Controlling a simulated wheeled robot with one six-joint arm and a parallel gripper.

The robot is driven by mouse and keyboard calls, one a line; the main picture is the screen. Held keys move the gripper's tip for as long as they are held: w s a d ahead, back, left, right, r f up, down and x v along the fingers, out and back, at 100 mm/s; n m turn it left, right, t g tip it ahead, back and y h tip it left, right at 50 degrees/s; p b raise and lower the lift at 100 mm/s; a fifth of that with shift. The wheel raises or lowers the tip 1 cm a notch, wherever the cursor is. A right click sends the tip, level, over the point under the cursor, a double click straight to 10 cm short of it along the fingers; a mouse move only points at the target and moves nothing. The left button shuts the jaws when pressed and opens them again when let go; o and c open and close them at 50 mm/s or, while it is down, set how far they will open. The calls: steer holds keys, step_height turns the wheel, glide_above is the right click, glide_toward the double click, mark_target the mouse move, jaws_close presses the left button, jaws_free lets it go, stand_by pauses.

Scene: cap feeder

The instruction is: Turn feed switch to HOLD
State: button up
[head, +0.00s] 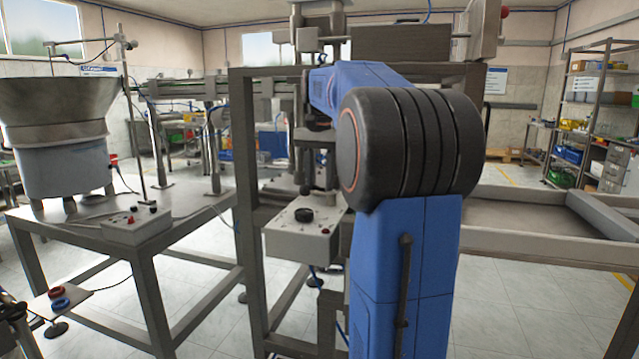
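A light grey control box (285,245) is mounted on the machine frame near the middle of the head view. It has a round black knob (303,214) on top and a small red part at its right. No label can be read, so I cannot tell whether this knob is the feed switch or where it points. A second grey box (138,226) with small red and black controls sits on the left table. My blue arm reaches away behind its large black joint. Dark parts above the knob box seem to be my gripper (319,180); its fingers cannot be made out.
A large metal bowl feeder (57,105) stands on the left metal table (75,222). Steel frame posts (249,200) stand close to my arm. Shelves (603,95) stand far right. Open floor shows at lower right.

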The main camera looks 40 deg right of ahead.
steer(key=c, duration=0.5)
steer(key=shift+o, duration=0.2)
steer(key=shift+n, duration=0.3)
steer(key=n, duration=0.5)
steer(key=shift+n, duration=0.3)
steer(key=n, duration=0.5)
steer(key=shift+w+n, duration=0.1)
steer(key=shift+n, duration=0.3)
steer(key=o, duration=0.9)
steer(key=shift+o, duration=0.2)
steer(key=shift+r, duration=0.15)
